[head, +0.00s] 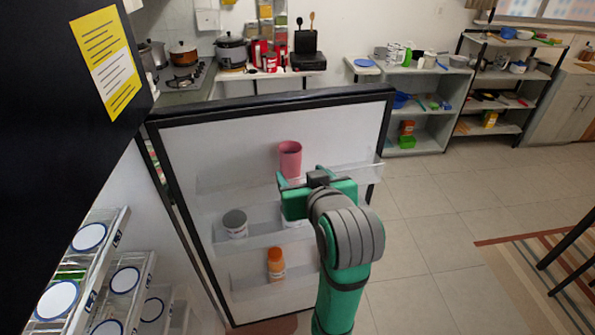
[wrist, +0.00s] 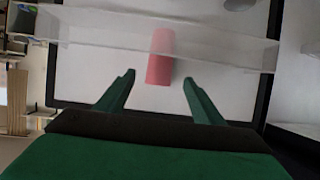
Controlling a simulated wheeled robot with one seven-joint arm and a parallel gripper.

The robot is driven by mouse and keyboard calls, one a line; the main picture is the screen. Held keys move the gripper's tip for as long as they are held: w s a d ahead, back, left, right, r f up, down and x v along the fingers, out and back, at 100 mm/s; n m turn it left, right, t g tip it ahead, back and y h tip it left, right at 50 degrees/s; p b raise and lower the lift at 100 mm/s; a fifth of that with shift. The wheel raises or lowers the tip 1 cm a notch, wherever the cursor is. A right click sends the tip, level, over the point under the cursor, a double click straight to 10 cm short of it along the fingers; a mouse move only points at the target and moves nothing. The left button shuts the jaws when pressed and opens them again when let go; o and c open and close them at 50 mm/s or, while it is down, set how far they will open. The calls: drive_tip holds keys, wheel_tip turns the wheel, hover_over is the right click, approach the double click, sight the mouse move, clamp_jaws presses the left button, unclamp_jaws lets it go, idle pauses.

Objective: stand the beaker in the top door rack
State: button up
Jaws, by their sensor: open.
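The beaker is a pink cup (head: 290,160) in the top door rack (head: 232,181) of the open fridge door, in the head view. It looks upright there. In the wrist view the pink beaker (wrist: 160,58) lies between and beyond my fingertips, partly behind the clear rack wall (wrist: 215,48). My gripper (head: 305,178) is open in front of the rack, close to the beaker. The wrist view shows my two green fingers (wrist: 159,78) spread apart with nothing between them but the beaker's end near their tips. I cannot tell whether they touch it.
The middle rack holds a grey-white can (head: 235,223) and a white item partly hidden by my gripper. The lower rack holds an orange bottle (head: 276,263). Spice dispensers (head: 90,237) stand at the lower left. The tiled floor (head: 425,220) right of the door is clear.

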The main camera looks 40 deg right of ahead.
drive_tip(key=shift+s+a+r, duration=0.1)
drive_tip(key=shift+s, duration=0.15)
